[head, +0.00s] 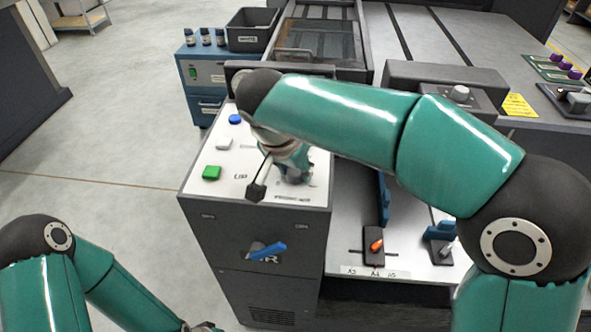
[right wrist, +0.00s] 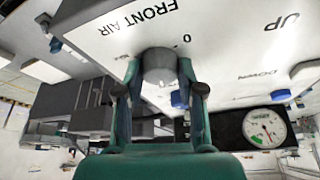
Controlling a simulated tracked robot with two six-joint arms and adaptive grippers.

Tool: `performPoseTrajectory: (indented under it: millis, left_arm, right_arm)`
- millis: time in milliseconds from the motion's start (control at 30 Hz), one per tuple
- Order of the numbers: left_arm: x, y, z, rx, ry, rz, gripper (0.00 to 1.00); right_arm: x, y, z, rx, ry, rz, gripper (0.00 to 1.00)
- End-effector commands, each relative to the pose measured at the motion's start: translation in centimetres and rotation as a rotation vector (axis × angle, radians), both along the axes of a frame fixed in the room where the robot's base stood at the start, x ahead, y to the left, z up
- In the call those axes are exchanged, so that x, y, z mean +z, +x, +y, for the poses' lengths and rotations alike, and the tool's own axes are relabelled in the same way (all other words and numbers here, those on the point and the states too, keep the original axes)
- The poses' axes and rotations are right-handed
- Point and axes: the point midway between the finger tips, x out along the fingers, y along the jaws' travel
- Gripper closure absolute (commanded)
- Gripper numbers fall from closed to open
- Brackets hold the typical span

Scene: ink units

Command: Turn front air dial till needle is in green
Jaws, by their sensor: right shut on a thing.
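The front air dial (right wrist: 160,72) is a grey round knob on the white panel top, beside the printed words FRONT AIR. My right gripper (right wrist: 160,64) is shut on it, with one finger on each side. In the head view my right gripper (head: 297,172) is over the white panel (head: 240,155), and my arm hides much of the panel's back part. My left gripper (head: 205,327) is barely in view at the bottom edge.
The panel carries blue (head: 235,119), white (head: 224,143) and green (head: 211,173) buttons and a black-tipped lever (head: 257,190). A blue handle (head: 265,251) sticks out of the cabinet front. A blue unit (head: 203,72) stands behind. Floor at left is clear.

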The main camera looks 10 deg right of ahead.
Motion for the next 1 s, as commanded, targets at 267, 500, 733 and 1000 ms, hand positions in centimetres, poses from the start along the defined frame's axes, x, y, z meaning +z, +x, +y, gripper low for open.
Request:
performPoseTrajectory:
  millis: [267,500,733,1000]
  left_arm:
    - [0.13,0.00,0.00,0.000,0.000,0.000,0.60]
    - [0.16,0.00,-0.01,0.000,0.000,0.000,0.60]
    - [0.16,-0.01,0.00,0.000,0.000,0.000,0.60]
    - [0.16,0.00,0.00,0.000,0.000,0.000,0.60]
  right_arm:
    - [0.17,0.19,-0.05,-0.158,0.000,-0.005,0.97]
    - [0.18,0.21,-0.04,-0.214,0.000,-0.005,0.97]
    - [0.17,0.19,-0.06,-0.221,0.000,-0.005,0.97]
    - [0.14,0.18,-0.04,-0.219,0.001,-0.004,0.49]
